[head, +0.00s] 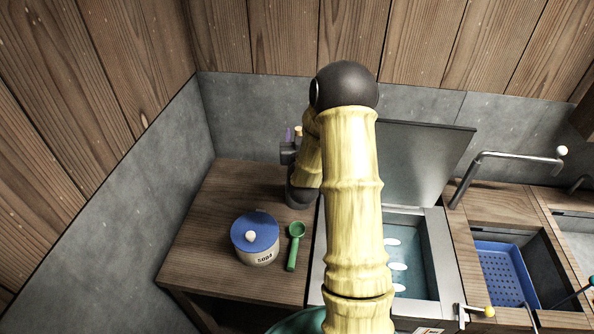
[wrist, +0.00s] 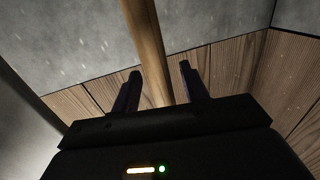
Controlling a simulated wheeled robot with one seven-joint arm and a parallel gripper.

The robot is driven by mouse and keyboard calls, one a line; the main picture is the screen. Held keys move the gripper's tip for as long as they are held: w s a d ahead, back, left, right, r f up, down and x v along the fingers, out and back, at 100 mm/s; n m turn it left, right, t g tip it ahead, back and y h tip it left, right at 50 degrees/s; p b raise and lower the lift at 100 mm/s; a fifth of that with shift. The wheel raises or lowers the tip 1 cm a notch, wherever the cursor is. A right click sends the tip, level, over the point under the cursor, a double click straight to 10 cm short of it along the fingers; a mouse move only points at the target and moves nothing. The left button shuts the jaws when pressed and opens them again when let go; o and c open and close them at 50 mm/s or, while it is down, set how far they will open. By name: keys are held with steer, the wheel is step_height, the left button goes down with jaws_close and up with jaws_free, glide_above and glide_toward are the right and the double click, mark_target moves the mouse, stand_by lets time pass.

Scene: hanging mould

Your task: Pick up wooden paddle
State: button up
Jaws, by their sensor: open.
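The wooden paddle shows in the wrist view as a tan wooden shaft (wrist: 146,40), running down from the top edge. My gripper (wrist: 160,72) is open, and the shaft appears between its two dark fingers, nearer the left one. Whether either finger touches it I cannot tell. In the head view my gripper (head: 292,139) is at the back of the wooden counter, near the grey wall, partly hidden by my arm. A small tan tip (head: 298,130) beside its purple finger looks like the paddle's top. The rest of the paddle is hidden.
Right of my arm is an open-lidded water bath (head: 411,275) with white pieces.

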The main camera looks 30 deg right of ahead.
steer(key=shift+s+a+r, duration=0.1)
steer(key=shift+s+a, duration=0.05)
steer(key=shift+s, duration=0.1)
steer(key=c, duration=0.8)
steer(key=shift+w, duration=0.2)
jaws_close()
steer(key=shift+a, duration=0.1)
steer(key=shift+s+r, duration=0.1)
steer(key=shift+r, duration=0.4)
step_height(320, 180, up, 17)
steer(key=b, duration=0.2)
